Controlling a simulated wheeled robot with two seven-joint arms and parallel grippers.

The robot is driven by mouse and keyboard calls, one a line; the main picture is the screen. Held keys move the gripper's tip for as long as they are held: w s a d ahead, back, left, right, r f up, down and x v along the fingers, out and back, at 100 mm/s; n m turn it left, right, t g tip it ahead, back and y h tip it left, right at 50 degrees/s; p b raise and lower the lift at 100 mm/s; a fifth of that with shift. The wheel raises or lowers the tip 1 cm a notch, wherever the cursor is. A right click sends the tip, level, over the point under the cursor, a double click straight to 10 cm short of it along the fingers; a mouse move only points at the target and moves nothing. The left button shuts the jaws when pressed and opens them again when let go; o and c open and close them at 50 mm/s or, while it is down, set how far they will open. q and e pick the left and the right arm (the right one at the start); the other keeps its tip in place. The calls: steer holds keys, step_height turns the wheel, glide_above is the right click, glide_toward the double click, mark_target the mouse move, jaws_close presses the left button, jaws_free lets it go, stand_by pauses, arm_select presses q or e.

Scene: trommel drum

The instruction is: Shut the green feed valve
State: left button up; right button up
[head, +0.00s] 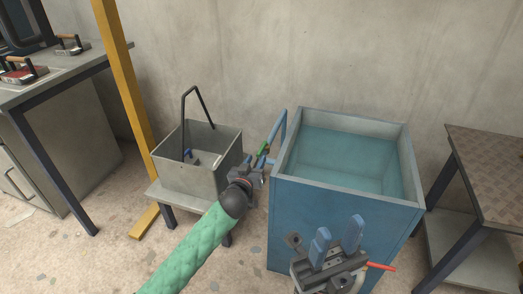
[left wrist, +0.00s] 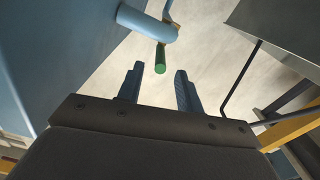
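The green feed valve handle (head: 262,149) sits on a blue pipe (head: 281,132) at the left side of the blue tank (head: 345,225). In the left wrist view the green handle (left wrist: 160,60) hangs by the end of the blue pipe (left wrist: 148,22). My left gripper (head: 264,163) is just below and beside the handle; its fingers (left wrist: 158,88) are parted with nothing between them, and the handle's end lies just ahead of the gap. My right gripper (head: 337,236) is in front of the tank, its two blue fingers raised and apart, empty.
A grey bin (head: 190,180) with a black bent rod stands on a low stand left of my left gripper. A table (head: 490,165) stands right of the tank. The tank holds bluish water.

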mark_target(262, 148)
arm_select(q)
steer(key=shift+b+x, duration=0.5)
steer(key=shift+x, duration=3.15)
jaws_close()
